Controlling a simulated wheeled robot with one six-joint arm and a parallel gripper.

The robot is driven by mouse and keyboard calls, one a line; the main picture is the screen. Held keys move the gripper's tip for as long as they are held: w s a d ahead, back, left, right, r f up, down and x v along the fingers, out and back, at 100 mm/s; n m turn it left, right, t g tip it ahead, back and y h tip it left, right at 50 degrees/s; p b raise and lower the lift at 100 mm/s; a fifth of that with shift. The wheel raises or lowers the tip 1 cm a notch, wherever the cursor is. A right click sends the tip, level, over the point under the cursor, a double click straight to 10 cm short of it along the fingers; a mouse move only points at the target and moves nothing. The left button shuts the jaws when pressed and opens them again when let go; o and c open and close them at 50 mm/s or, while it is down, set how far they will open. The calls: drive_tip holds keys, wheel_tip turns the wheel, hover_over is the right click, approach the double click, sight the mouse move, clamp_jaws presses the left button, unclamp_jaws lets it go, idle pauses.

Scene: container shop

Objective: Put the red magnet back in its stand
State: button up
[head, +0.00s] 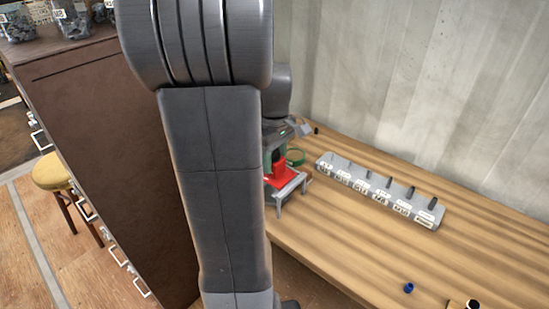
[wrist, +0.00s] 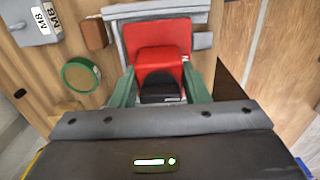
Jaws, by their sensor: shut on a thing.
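The red magnet (wrist: 163,57) has a wide red plate and a raised red block with a dark front part. In the wrist view my gripper (wrist: 160,78) has its two green fingers on either side of the block, shut on it. The grey stand (wrist: 155,11) shows just beyond and beside the red plate. In the head view the red magnet (head: 281,174) is below my gripper (head: 274,154), at the grey stand (head: 291,189), which stands on short legs on the wooden bench. My arm hides part of it. I cannot tell whether the magnet touches the stand.
A green-rimmed roll (wrist: 80,75) and a brown block (wrist: 95,33) lie close left of the stand in the wrist view. A grey labelled rack (head: 345,178) with dark pegs lies to the right. A small blue piece (head: 408,288) is near the front. The bench (head: 330,235) between is clear.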

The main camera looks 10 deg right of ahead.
drive_tip(key=shift+f, duration=0.1)
idle(0.3)
drive_tip(key=o, duration=1.4)
drive_tip(key=shift+o, duration=0.2)
wheel_tip(320, 180, up, 14)
drive_tip(key=shift+f, duration=0.15)
wheel_tip(320, 180, down, 14)
drive_tip(key=shift+r, duration=0.2)
